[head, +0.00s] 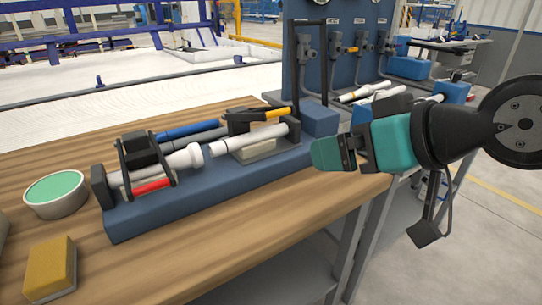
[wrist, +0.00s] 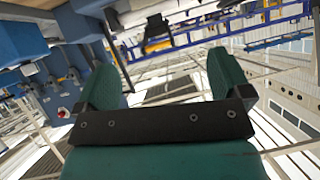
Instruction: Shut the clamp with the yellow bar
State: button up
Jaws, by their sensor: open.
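The clamp with the yellow bar (head: 278,113) is at the right end of the blue fixture. Its black frame (head: 240,116) lies behind the white pipe (head: 255,138), with the bar at the far side, so the clamp looks open. A second clamp with a red bar (head: 152,186) is at the left end; its black frame (head: 140,150) lies over the white pipe with a socket (head: 184,159), bar at the near side. My teal gripper (head: 327,154) is in the air right of the fixture, apart from it. Its fingers are open and empty in the wrist view (wrist: 165,80).
The blue fixture (head: 165,217) lies on the wooden table (head: 195,260). A round tub with a green top (head: 56,190) and a yellow sponge-like block (head: 50,265) are at the left. A blue panel with valves (head: 345,25) stands behind. The table's front is clear.

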notch_tip(320, 180, down, 4)
jog(key=w+r+t+y+b, duration=0.1)
jog(key=w+t+b, duration=0.15)
jog(key=b, duration=0.25)
jog(key=t+y+p, duration=0.1)
jog(key=t+p, duration=0.3)
jog(key=p, duration=0.3)
send_near(279, 114)
jog(key=w, duration=0.1)
jog(key=shift+g, duration=0.25)
jog(key=x, duration=1.1)
jog(key=shift+w+a+r+p, duration=0.1)
jog(key=shift+a+r+p, duration=0.05)
jog(key=shift+a+p, duration=0.25)
